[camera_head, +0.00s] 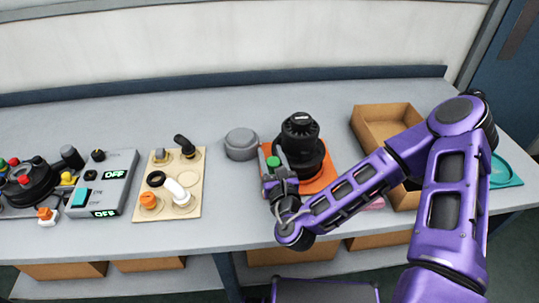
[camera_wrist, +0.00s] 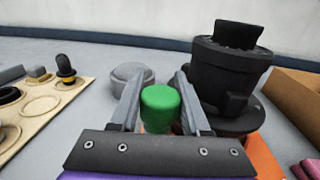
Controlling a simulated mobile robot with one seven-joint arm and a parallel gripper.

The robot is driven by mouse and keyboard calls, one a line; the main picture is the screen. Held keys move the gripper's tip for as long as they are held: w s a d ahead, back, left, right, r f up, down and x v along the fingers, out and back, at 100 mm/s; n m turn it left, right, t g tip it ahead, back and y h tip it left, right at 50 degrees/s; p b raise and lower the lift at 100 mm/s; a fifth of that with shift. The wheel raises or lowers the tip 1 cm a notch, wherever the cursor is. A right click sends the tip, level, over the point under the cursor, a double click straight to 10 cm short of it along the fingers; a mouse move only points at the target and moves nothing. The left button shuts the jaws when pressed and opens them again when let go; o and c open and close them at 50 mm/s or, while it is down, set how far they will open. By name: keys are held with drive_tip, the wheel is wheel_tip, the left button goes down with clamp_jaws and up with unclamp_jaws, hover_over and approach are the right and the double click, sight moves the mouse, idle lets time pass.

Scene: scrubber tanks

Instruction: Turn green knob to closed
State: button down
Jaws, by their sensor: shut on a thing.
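The green knob (camera_wrist: 160,105) stands between the two fingers of my gripper (camera_wrist: 158,98) in the wrist view. In the head view the green knob (camera_head: 273,162) shows just beyond my gripper (camera_head: 271,168), at the left of a black tank (camera_head: 299,140). The tank sits on an orange base (camera_head: 322,178), and it also shows at the right in the wrist view (camera_wrist: 228,70). My gripper is shut on the knob. The knob's lower part and any open or closed marking are hidden by my gripper.
A grey round lid (camera_head: 241,143) lies left of the tank. A beige board with fittings (camera_head: 190,210) and a grey switch box (camera_head: 112,190) are farther left. A cardboard box (camera_head: 365,125) stands at the right, behind my arm.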

drive_tip(key=shift+w+d+m+t+h, duration=0.15)
drive_tip(key=shift+m+t+h, duration=0.15)
drive_tip(key=shift+m+h, duration=0.55)
drive_tip(key=shift+c, duration=1.9)
unclamp_jaws()
drive_tip(key=shift+n, duration=0.25)
drive_tip(key=shift+a+n+y, duration=0.2)
drive_tip(key=shift+n+y, duration=0.5)
drive_tip(key=shift+y, duration=0.35)
